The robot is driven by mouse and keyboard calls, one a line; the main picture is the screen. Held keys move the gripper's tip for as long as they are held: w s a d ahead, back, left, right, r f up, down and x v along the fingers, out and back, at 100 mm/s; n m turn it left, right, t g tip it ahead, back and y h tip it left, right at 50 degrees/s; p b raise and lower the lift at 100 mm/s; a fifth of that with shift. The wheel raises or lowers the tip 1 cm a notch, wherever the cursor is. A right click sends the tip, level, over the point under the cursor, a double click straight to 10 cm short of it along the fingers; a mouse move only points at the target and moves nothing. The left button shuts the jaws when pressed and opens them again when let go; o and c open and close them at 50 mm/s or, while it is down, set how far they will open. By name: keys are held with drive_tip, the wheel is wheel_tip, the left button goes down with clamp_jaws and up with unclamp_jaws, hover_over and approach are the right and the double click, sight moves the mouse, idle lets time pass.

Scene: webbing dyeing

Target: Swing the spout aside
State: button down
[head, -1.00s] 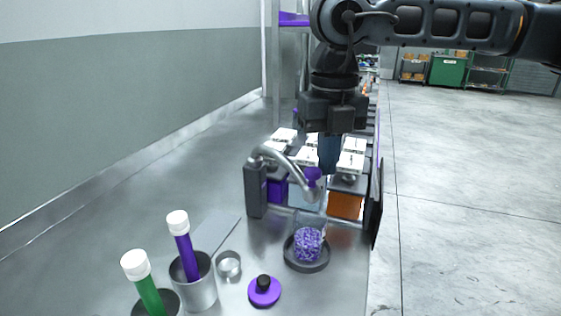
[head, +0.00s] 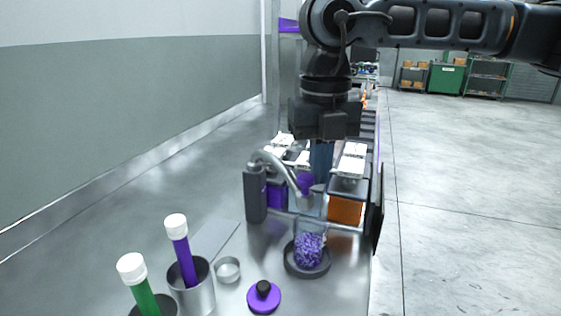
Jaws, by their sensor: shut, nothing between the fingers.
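The spout (head: 279,164) is a curved grey metal tube rising from a dark upright post (head: 255,194). My gripper (head: 320,178) points down just right of and behind the spout's outlet, shut and empty. The outlet end partly overlaps the fingertips, so I cannot tell whether they touch the spout.
The jar stands on a dark round base (head: 307,270). A purple disc with a black knob (head: 264,297), a small metal cup (head: 227,270) and holders with purple and green white-capped tubes are in front. An orange bin (head: 345,210) is to the right. Bench at left is clear.

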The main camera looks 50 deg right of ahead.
drive_tip(key=shift+a, duration=0.15)
drive_tip(key=shift+w+a+b, duration=0.2)
drive_tip(key=shift+a+b, duration=0.4)
drive_tip(key=shift+a, duration=0.45)
drive_tip(key=shift+w+a+b, duration=0.2)
drive_tip(key=shift+a+b, duration=0.05)
drive_tip(key=shift+a, duration=0.3)
drive_tip(key=shift+w+a+b, duration=0.15)
drive_tip(key=shift+a+b, duration=0.1)
drive_tip(key=shift+a, duration=0.25)
drive_tip(key=shift+w+a+b, duration=0.25)
drive_tip(key=shift+a+b, duration=0.05)
drive_tip(key=shift+a, duration=0.25)
drive_tip(key=shift+w+a+b, duration=0.25)
drive_tip(key=shift+a, duration=0.25)
